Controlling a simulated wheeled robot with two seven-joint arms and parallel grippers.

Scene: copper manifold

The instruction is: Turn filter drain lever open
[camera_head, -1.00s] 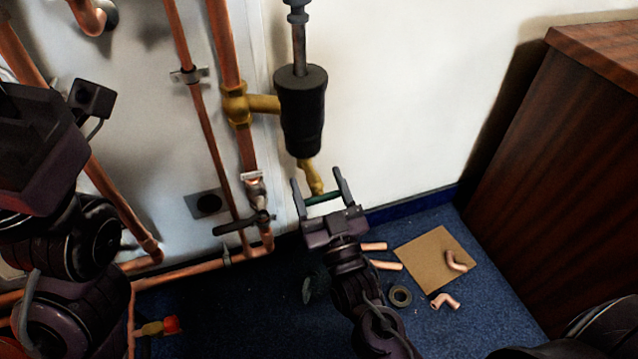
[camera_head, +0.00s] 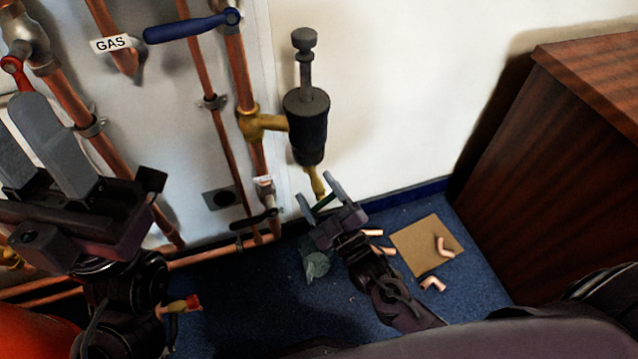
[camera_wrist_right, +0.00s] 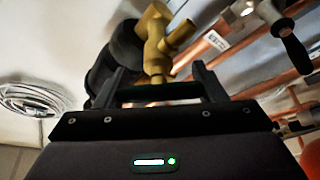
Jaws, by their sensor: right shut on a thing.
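The filter (camera_head: 306,125) is a black cylinder on a brass branch of the copper pipework, with a brass drain valve (camera_head: 317,182) below it. A dark green drain lever (camera_head: 322,203) sits at the valve's lower end. My right gripper (camera_head: 319,193) is shut on the lever, with a finger at each end of it. In the right wrist view the lever (camera_wrist_right: 160,92) spans between the fingers (camera_wrist_right: 155,85), below the brass valve (camera_wrist_right: 157,45). My left gripper (camera_head: 22,118) is at the left edge, its fingers apart and nothing visible between them.
Copper pipes (camera_head: 202,80) run along the wall at left, with a blue-handled gas valve (camera_head: 190,27) and a black-handled valve (camera_head: 255,220). Copper elbows and a cardboard sheet (camera_head: 412,258) lie on the blue carpet. A wooden cabinet (camera_head: 560,170) stands at right.

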